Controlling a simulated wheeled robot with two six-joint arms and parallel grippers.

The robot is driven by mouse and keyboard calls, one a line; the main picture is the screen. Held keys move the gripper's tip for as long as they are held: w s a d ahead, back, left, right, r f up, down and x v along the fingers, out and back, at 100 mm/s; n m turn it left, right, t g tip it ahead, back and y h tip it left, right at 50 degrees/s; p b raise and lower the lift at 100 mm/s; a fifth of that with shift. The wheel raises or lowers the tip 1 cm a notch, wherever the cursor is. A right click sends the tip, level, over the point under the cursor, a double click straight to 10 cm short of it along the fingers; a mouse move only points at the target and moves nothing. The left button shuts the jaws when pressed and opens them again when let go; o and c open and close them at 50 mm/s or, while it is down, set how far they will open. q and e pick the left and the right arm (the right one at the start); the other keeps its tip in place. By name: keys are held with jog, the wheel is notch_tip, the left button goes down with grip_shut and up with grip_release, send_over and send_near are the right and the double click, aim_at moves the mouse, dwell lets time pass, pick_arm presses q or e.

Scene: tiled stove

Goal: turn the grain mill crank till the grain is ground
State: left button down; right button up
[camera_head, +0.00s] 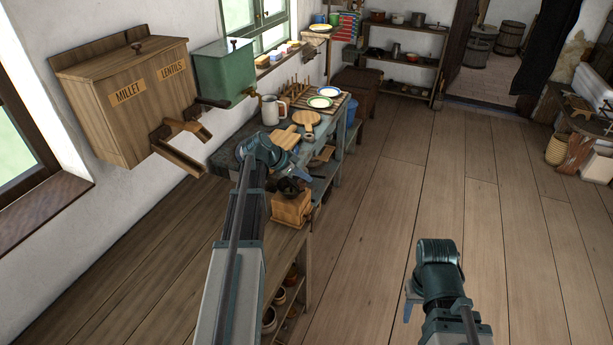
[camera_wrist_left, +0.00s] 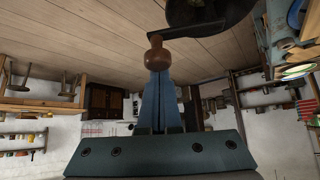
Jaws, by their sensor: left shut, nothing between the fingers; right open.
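The grain mill is a wooden box (camera_head: 291,207) with a dark metal top (camera_head: 290,187), standing on the near end of a low shelf unit. Its crank shows in the left wrist view as a dark arm (camera_wrist_left: 188,32) ending in a brown wooden knob (camera_wrist_left: 158,59). My left gripper (camera_head: 299,172) is above and beside the mill. In the left wrist view its blue fingers (camera_wrist_left: 159,78) are shut with nothing between them, their tips at the knob; I cannot tell whether they touch it. My right gripper (camera_head: 411,300) is open over the floor, away from the mill. Grain is not visible.
A wooden millet and lentils dispenser (camera_head: 130,100) and a green metal box (camera_head: 222,72) hang on the left wall. Behind the mill, a bench holds cutting boards (camera_head: 286,138), a pale jug (camera_head: 270,110) and plates (camera_head: 320,102). The wooden floor (camera_head: 380,190) to the right is clear.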

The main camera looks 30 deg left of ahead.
aim_at(302, 183)
pick_arm(q)
jog(key=shift+s+a+m+h, duration=0.2)
jog(key=shift+s+m+h, duration=0.15)
jog(key=shift+m, duration=0.25)
jog(key=m+g, duration=0.1)
jog(key=s+a+m+g+h, duration=0.1)
jog(key=m, duration=0.1)
jog(key=shift+s+h, duration=0.2)
jog(key=shift+h, duration=0.05)
jog(key=shift+s, duration=0.25)
jog(key=shift+s+a, duration=0.45)
jog(key=shift+a, duration=0.1)
jog(key=shift+s, duration=0.1)
